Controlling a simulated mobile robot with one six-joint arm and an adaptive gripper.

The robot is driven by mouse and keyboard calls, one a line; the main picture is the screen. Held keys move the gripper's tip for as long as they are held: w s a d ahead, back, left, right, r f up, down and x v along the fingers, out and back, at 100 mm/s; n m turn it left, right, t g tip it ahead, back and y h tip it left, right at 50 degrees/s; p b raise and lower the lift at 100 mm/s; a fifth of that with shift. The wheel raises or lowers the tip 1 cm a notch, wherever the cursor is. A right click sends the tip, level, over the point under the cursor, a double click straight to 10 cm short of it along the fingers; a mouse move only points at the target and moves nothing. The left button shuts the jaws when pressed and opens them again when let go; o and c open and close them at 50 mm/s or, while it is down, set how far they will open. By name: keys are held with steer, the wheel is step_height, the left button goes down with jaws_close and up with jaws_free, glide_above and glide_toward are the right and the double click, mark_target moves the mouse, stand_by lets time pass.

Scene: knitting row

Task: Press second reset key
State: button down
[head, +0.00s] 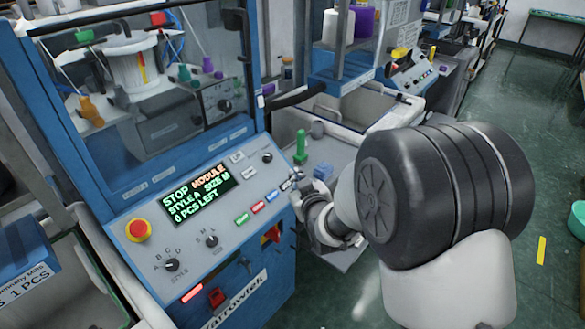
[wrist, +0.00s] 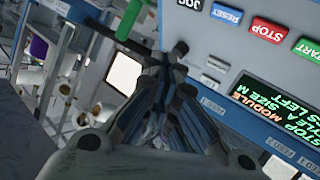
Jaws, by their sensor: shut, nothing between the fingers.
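The near machine's blue reset key (head: 272,195) sits in a row on the sloped panel, between the red stop key (head: 258,208) and the dark jog key (head: 287,185). In the wrist view the reset key (wrist: 227,14) is at the top, clear of the fingers. My gripper (head: 298,180) is shut and empty, at the panel's right edge beside the jog key; contact cannot be told. In the wrist view my gripper (wrist: 178,75) shows below the jog key (wrist: 180,72). The display (head: 200,194) reads STOP MODULE, STYLE A, SIZE M, 0 PCS LEFT.
A red emergency button (head: 138,230) and a style knob (head: 171,265) are on the panel's left. A dark handle bar (head: 297,95) juts out above the panel. A second machine's panel (head: 412,74) stands behind. Open green floor (head: 500,140) lies to the right.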

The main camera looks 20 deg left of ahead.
steer(key=shift+s+a+f+y, duration=0.15)
steer(key=shift+a+f, duration=0.15)
steer(key=shift+a, duration=0.25)
steer(key=shift+a+f+y, duration=0.15)
steer(key=shift+a+f, duration=0.1)
steer(key=shift+a, duration=0.25)
steer(key=b, duration=0.4)
glide_above(273, 196)
steer(key=s+d, duration=0.2)
steer(key=d, duration=0.1)
step_height(273, 196, down, 6)
steer(key=shift+a+f, duration=0.1)
steer(key=shift+w+a+f, duration=0.2)
steer(key=shift+a+f, duration=0.15)
steer(key=shift+a, duration=0.1)
steer(key=shift+f+b, duration=0.1)
steer(key=shift+b, duration=0.25)
steer(key=shift+w+a+f+b, duration=0.1)
steer(key=shift+a+f+b, duration=0.15)
steer(key=shift+b, duration=0.15)
